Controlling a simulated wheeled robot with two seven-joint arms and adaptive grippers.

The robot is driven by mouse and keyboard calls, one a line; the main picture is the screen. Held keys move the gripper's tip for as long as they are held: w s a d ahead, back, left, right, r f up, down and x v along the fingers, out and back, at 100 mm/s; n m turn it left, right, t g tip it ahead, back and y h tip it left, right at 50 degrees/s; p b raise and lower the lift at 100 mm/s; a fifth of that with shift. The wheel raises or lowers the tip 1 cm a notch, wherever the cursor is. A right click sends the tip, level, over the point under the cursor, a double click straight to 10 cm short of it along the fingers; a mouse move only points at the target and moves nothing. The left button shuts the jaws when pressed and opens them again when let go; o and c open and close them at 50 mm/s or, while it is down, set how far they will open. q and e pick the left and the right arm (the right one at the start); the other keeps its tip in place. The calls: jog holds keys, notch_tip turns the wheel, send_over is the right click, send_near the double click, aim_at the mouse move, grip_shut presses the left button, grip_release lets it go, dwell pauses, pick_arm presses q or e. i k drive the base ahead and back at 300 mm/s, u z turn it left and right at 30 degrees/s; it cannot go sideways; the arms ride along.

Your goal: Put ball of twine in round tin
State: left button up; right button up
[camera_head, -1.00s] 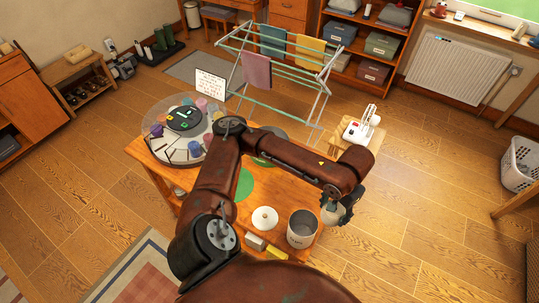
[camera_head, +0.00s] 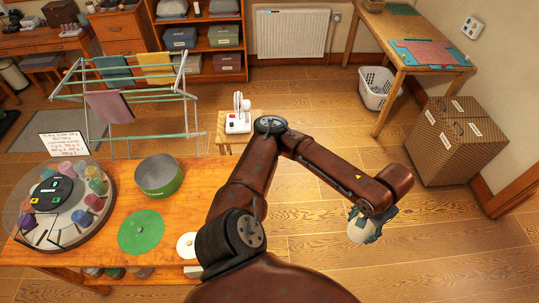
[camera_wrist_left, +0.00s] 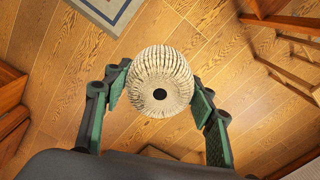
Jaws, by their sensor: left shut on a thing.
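A cream ball of twine (camera_head: 360,232) is held by my left gripper (camera_head: 369,222), over the floor right of the wooden table. In the left wrist view the ribbed ball (camera_wrist_left: 160,68), with a dark hole in its middle, sits between the green fingers of the gripper (camera_wrist_left: 159,95). A round, open green tin (camera_head: 159,177) stands upright on the table, and its visible inside looks empty. A flat green disc (camera_head: 141,231), like a lid, lies in front of it. My right gripper is not in view.
The table (camera_head: 208,178) also bears a carousel (camera_head: 62,208) of coloured items at the left. A white lid (camera_head: 187,245) lies beside my arm. A drying rack (camera_head: 128,95) and a stool with a sewing machine (camera_head: 238,122) stand behind. Open floor lies right of the table.

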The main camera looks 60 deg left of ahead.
aim_at(162, 181)
jog(key=z, duration=1.35)
jog(key=k, duration=1.55)
jog(key=u, duration=2.2)
